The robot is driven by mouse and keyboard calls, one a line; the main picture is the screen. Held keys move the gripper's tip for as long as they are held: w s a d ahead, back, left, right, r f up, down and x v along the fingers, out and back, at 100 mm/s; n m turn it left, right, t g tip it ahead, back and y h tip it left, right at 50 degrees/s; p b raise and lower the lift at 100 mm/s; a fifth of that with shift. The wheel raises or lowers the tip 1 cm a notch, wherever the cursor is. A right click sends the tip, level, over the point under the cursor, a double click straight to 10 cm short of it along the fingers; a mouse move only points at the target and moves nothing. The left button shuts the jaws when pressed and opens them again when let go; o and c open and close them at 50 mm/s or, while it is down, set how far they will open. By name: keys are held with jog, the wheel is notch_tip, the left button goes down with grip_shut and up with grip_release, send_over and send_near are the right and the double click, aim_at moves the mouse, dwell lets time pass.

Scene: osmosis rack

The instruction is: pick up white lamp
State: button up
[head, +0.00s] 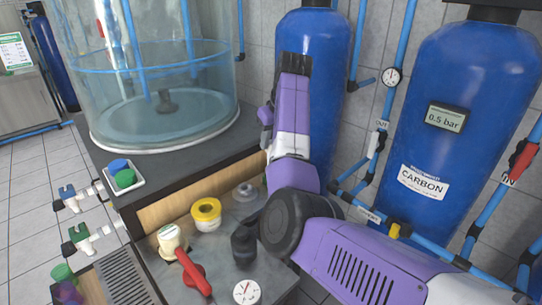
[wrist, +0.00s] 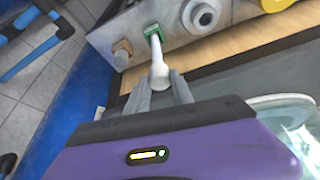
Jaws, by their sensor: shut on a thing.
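A slim white piece, which I take to be the white lamp (wrist: 157,60), stands between the fingers of my gripper (wrist: 164,80) in the wrist view. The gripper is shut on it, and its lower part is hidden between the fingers. Its far end meets or overlaps a green square part (wrist: 152,32) on the grey panel; I cannot tell whether they are joined. In the head view my arm hides the fingers and the lamp.
The panel (head: 222,262) holds a red-handled valve (head: 193,272), a yellow ring (head: 206,210) and a gauge (head: 246,292). A clear tank (head: 150,100) stands at back left. Blue cylinders (head: 325,45) and pipes stand close behind and right of my arm.

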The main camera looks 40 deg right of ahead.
notch_tip(320, 180, up, 18)
jog(key=shift+b, duration=0.3)
dwell(0.3)
